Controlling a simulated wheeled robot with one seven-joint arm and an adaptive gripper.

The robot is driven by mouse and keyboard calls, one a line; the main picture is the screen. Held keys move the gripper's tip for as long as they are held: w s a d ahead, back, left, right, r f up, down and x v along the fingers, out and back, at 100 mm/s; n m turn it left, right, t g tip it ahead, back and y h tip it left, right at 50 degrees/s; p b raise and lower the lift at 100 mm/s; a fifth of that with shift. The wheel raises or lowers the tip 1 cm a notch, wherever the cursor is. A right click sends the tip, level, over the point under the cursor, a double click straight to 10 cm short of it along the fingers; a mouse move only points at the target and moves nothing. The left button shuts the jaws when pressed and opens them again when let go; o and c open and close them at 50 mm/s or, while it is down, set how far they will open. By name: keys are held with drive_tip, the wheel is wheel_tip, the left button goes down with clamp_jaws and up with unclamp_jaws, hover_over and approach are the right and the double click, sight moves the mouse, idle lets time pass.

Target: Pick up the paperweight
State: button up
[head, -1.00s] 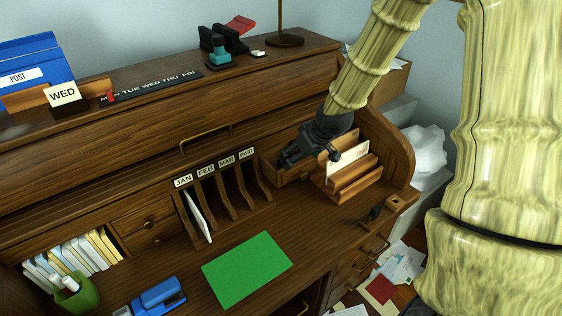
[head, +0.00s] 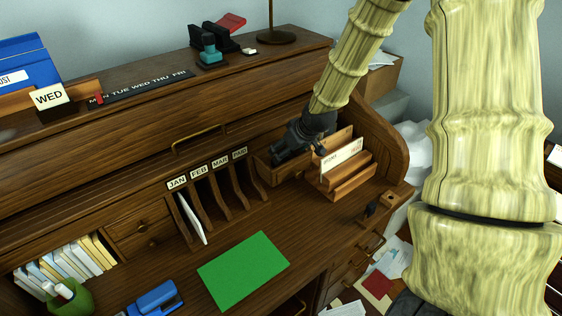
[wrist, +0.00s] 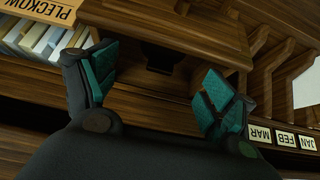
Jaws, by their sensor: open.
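I cannot make out the paperweight for certain. In the wrist view a dark block-like thing (wrist: 160,57) shows in shadow by a wooden compartment, beyond the gap between my fingers; I cannot tell what it is. My gripper (wrist: 160,78) is open with its teal finger pads wide apart and nothing between them. In the head view my gripper (head: 279,156) is at the small wooden compartment (head: 275,176) right of the labelled slots, and it hides part of that compartment.
The letter rack (head: 352,184) with envelopes stands close right of my gripper. A small black object (head: 371,209) sits on the desk's right side. The labelled slots (head: 222,190) are to the left.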

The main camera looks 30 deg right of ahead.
drive_tip(key=shift+p+x, duration=0.45)
drive_tip(key=shift+x, duration=0.55)
drive_tip(key=shift+p+x, duration=0.35)
drive_tip(key=shift+x, duration=1.3)
drive_tip(key=shift+w+r, duration=0.15)
drive_tip(key=c, duration=1.3)
